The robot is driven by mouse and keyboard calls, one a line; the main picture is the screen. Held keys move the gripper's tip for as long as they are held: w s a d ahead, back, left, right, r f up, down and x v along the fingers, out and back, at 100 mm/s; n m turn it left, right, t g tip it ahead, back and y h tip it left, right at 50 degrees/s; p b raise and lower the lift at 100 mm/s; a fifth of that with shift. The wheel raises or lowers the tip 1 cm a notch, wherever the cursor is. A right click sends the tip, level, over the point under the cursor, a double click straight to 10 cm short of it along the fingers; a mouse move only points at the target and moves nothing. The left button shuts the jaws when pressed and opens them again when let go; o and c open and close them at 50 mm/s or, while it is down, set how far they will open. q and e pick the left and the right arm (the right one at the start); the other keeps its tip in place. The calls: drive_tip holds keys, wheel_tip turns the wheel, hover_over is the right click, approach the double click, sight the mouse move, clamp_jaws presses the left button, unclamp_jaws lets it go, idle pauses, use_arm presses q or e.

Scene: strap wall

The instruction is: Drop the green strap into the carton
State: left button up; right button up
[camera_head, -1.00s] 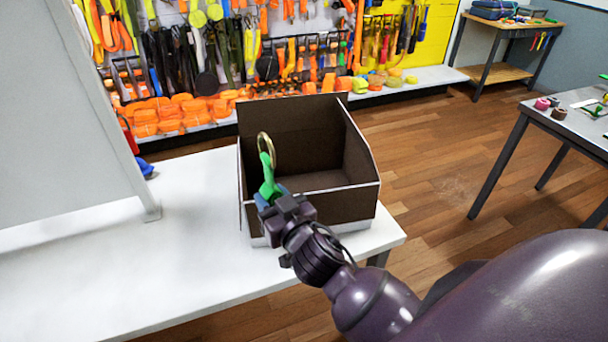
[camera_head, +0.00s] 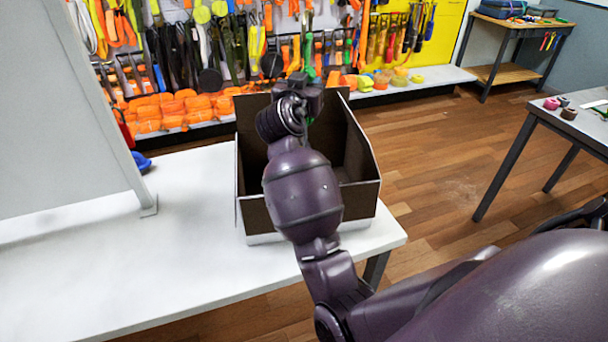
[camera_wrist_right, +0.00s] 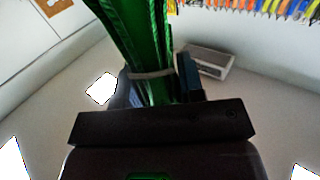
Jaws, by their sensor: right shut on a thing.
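The dark brown open carton (camera_head: 360,165) stands on the white table near its right end. My right arm reaches across it, and my right gripper (camera_head: 300,92) is over the carton's back part, high in the head view. In the right wrist view the green strap (camera_wrist_right: 138,35) runs up between the two fingers (camera_wrist_right: 157,88), with a grey band across it. The gripper is shut on it. In the head view the strap is mostly hidden behind the gripper and arm. My left gripper is not in view.
A grey panel (camera_head: 65,110) stands on the table's left, with a small blue item (camera_head: 141,162) by its edge. Behind is a wall of hanging straps and tools above a shelf of orange items (camera_head: 185,105). Another table (camera_head: 580,125) stands at the right. The table's left front is clear.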

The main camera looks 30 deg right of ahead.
drive_tip(key=shift+f+b, duration=1.7)
drive_tip(key=shift+f, duration=1.3)
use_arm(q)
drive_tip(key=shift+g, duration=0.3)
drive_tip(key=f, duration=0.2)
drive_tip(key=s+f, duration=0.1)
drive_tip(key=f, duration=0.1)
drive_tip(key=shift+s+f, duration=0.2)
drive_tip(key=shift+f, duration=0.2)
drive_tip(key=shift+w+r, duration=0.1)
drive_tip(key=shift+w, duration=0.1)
use_arm(e)
drive_tip(key=o, duration=1)
drive_tip(key=shift+o, duration=0.2)
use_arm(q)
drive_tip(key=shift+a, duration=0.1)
use_arm(e)
drive_tip(key=shift+s, duration=0.1)
